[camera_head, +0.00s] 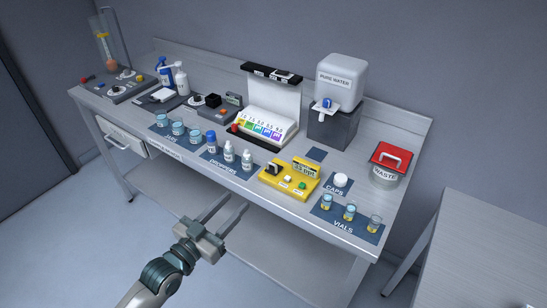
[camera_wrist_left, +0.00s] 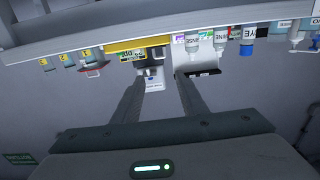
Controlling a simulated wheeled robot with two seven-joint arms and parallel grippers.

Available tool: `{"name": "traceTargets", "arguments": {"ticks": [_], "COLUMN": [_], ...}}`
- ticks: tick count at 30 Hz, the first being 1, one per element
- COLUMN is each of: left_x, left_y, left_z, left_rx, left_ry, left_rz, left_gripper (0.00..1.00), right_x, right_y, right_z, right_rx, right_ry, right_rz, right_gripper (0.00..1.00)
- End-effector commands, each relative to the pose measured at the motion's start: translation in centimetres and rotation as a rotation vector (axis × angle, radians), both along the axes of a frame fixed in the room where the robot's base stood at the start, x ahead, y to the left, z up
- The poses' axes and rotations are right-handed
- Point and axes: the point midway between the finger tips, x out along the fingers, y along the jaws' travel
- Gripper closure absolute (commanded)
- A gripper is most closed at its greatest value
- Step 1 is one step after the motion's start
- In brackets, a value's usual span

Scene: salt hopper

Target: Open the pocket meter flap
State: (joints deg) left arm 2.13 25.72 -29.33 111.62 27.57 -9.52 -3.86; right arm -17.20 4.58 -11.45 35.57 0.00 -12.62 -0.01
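The yellow pocket meter (camera_head: 272,182) lies near the bench's front edge in the head view. It has a display block at its back right, a small dark upright piece at its left and small white and green buttons. I cannot clearly tell the flap's position. The meter also shows upside down at the top of the left wrist view (camera_wrist_left: 124,47). My left gripper (camera_head: 237,202) is open and empty, in front of the bench's front edge and short of the meter. Its two fingers also show apart in the left wrist view (camera_wrist_left: 158,82). My right gripper is not in view.
Left of the meter stand dropper bottles (camera_head: 228,152); right of it are vials (camera_head: 350,211) and a white cap (camera_head: 340,180). Behind are a pH colour chart stand (camera_head: 283,98), a water dispenser (camera_head: 342,82) and a red-lidded waste bin (camera_head: 388,178). Free air surrounds the gripper.

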Motion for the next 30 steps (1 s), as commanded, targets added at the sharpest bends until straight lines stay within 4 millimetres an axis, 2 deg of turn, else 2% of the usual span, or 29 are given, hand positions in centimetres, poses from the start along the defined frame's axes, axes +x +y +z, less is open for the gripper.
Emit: {"name": "traceTargets", "arguments": {"ticks": [11,17,23,30], "left_x": [0.0,0.7,2.6,6.0], "left_y": [-0.1,-0.6,-2.0,-4.4], "left_z": [0.1,0.0,-0.1,-0.3], "left_rx": [-0.002,-0.003,-0.005,-0.003], "left_ry": [-0.001,-0.002,-0.003,-0.003], "left_rz": [-0.001,-0.001,-0.002,-0.001], "left_gripper": [0.61,0.61,0.61,0.61], "right_x": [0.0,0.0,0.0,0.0], "right_y": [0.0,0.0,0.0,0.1], "right_z": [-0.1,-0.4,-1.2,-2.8], "right_rx": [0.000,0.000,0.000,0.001], "right_ry": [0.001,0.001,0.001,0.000], "right_rz": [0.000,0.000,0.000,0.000], "right_gripper": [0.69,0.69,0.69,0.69]}}
